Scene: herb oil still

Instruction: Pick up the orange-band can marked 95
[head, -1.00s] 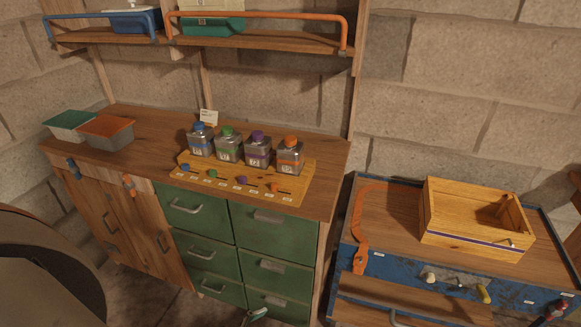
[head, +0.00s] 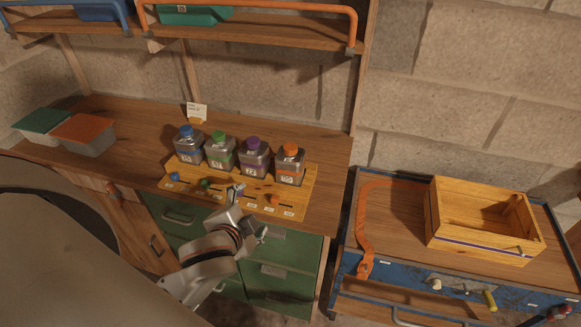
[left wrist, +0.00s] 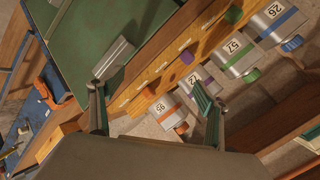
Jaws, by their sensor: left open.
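The orange-band can marked 95 (head: 290,166) stands upright at the right end of a row on the wooden board (head: 310,178). It has an orange cap. In the left wrist view the can (left wrist: 168,110) shows its label 95 and lies between the two fingers in the picture, beyond them. My left gripper (head: 250,212) is open and empty, in front of the board's front edge, below and left of the can. Its spread fingers also show in the left wrist view (left wrist: 147,85). My right gripper is not in view.
The purple-band can (head: 254,158) stands close on the left, then the green (head: 219,151) and blue (head: 188,146) ones. Small coloured knobs, including an orange one (head: 274,199), line the board's front. A wooden crate (head: 440,232) sits on the right bench. Shelves hang above.

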